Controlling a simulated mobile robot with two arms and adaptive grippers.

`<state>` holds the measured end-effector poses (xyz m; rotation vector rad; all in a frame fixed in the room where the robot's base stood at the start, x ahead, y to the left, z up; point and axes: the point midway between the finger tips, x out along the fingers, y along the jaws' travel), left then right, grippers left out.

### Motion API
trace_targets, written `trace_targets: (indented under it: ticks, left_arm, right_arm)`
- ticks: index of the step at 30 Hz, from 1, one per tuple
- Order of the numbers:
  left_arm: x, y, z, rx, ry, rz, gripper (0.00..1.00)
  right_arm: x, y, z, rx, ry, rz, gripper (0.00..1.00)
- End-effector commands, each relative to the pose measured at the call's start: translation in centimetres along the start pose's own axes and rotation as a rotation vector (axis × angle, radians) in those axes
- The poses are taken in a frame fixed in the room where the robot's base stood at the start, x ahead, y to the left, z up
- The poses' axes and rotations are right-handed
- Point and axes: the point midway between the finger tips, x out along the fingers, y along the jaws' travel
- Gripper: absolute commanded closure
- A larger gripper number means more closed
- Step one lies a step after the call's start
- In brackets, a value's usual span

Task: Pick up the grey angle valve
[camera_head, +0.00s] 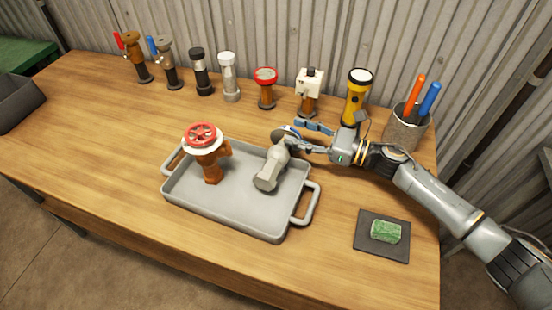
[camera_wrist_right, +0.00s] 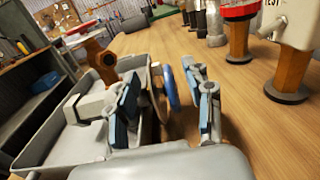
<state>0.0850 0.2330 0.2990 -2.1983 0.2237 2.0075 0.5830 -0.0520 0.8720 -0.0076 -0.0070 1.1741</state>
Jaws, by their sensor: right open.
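The grey angle valve (camera_head: 270,170) stands in the right part of the grey tray (camera_head: 233,213), leaning in the head view, with its blue handwheel (camera_head: 284,132) at the top. My right gripper (camera_head: 303,134) is open at the handwheel, reaching in from the right. In the right wrist view, the blue handwheel (camera_wrist_right: 170,86) shows between the two spread fingers of the gripper (camera_wrist_right: 165,108), and the grey valve body (camera_wrist_right: 92,106) is partly hidden behind the left finger. I cannot tell whether a finger touches it. My left gripper is not in view.
An orange-brown valve with a red handwheel (camera_head: 204,137) stands in the tray's left part. A row of fittings, a white-topped valve (camera_head: 309,86) and a yellow flashlight (camera_head: 357,98) stand behind. A pen cup (camera_head: 406,128) and a green sponge (camera_head: 385,231) are at right.

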Motion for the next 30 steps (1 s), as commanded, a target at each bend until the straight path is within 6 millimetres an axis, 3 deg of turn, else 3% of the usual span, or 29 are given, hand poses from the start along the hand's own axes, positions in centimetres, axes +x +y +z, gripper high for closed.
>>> trace_targets:
  ticks: [6,14,21,30]
  left_arm:
    - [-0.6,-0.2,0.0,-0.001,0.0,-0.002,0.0]
    - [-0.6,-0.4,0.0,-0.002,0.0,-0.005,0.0]
    - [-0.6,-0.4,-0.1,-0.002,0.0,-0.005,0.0]
    - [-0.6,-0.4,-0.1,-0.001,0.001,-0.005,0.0]
  right_arm:
    - [2.8,0.0,0.1,0.0,0.0,0.0,0.49]
    - [3.0,0.0,0.0,0.0,0.0,-0.001,0.49]
    - [2.9,0.0,0.0,0.0,0.0,0.0,0.98]
    - [3.0,0.0,0.2,0.001,-0.004,0.0,1.0]
